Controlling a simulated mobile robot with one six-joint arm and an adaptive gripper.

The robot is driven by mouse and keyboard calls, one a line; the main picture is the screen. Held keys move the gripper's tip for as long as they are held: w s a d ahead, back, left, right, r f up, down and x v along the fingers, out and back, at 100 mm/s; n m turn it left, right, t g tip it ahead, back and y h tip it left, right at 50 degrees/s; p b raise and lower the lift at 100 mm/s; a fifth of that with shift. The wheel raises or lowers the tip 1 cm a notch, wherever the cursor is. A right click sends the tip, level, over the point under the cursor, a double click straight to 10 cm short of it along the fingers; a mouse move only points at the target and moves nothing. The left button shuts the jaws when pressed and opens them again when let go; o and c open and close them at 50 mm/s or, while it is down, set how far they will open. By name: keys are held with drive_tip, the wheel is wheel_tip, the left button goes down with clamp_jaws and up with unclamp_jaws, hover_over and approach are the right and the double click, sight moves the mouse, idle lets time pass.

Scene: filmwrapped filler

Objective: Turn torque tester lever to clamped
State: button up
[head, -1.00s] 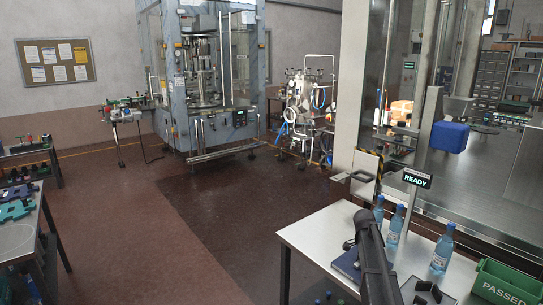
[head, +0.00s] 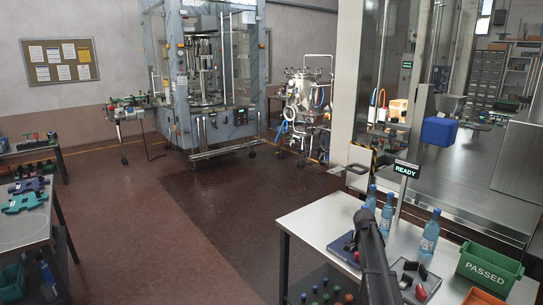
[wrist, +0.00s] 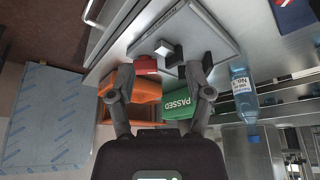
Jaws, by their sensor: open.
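My gripper (wrist: 166,72) is open and empty in the wrist view, its two dark fingers apart. Beyond the fingers, a grey tray-like plate (wrist: 205,30) carries a red block (wrist: 146,64) and a black-and-white block (wrist: 168,52). In the head view, a grey tray (head: 433,285) with red and black parts lies on the steel bench (head: 320,222). A blue item (head: 340,250) with a small red part lies left of my dark arm, which partly hides it. I cannot tell which of these is the torque tester, and no lever is clearly distinguishable.
Several blue bottles (head: 430,232) and a READY sign (head: 406,169) stand along the bench's back. A green PASSED bin (head: 490,268) stands at right, with an orange bin (wrist: 145,98) near it. The dark floor (head: 215,215) left of the bench is clear.

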drive_tip(key=s+a+f+n+y+b, duration=0.2)
drive_tip(key=s+a+f+n+b, duration=0.2)
drive_tip(key=s+a+n, duration=0.5)
drive_tip(key=s+a+f+n+y+b, duration=0.2)
drive_tip(key=s+a+f+n+b, duration=0.2)
drive_tip(key=s+a+n, duration=0.6)
drive_tip(key=shift+s+a+f+n+t+b, duration=0.3)
drive_tip(key=shift+s+a+f, duration=0.9)
drive_tip(key=shift+s, duration=2.35)
drive_tip(key=shift+a+r, duration=0.25)
drive_tip(key=shift+c, duration=0.6)
